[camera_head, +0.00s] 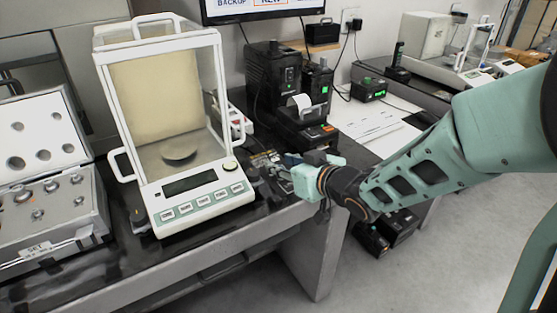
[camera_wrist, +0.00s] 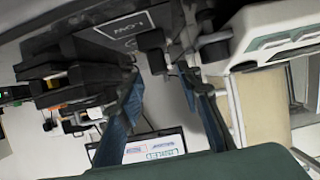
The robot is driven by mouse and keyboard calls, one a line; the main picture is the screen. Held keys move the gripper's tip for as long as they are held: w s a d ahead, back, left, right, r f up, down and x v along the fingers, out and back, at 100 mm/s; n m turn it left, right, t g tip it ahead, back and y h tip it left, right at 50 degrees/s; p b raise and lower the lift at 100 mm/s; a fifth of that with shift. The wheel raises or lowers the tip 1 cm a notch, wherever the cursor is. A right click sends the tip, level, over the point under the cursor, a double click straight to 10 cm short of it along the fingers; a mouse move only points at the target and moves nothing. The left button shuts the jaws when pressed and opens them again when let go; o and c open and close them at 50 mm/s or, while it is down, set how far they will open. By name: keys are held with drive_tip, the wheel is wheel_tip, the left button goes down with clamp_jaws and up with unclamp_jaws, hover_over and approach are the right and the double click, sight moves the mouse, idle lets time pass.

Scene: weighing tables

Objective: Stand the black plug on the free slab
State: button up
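In the wrist view, a small black piece (camera_wrist: 150,41), which looks like the black plug, stands just past the fingertips of my gripper (camera_wrist: 160,74). The dark blue fingers are apart, with a gap between them. The piece appears beyond this gap, and I see no finger closed on it. Beside it lies a dark slab (camera_wrist: 112,45) with white lettering; I cannot tell if it is the free slab. In the head view, my gripper (camera_head: 292,163) is low over the table's front edge, right of the balance. The plug is not clear there among small dark items.
A glass-walled balance (camera_head: 186,190) stands left of my gripper, with a weight case (camera_head: 55,217) further left. Black printers (camera_head: 305,105) stand behind it. White papers (camera_head: 368,122) lie to the right. In the wrist view, the balance's white housing (camera_wrist: 270,35) is close on the right.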

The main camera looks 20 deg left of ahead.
drive_tip(key=p+v, duration=0.3)
drive_tip(key=v, duration=0.6)
drive_tip(key=shift+s+d+r, duration=0.15)
drive_tip(key=shift+s+d, duration=0.05)
drive_tip(key=shift+w, duration=0.1)
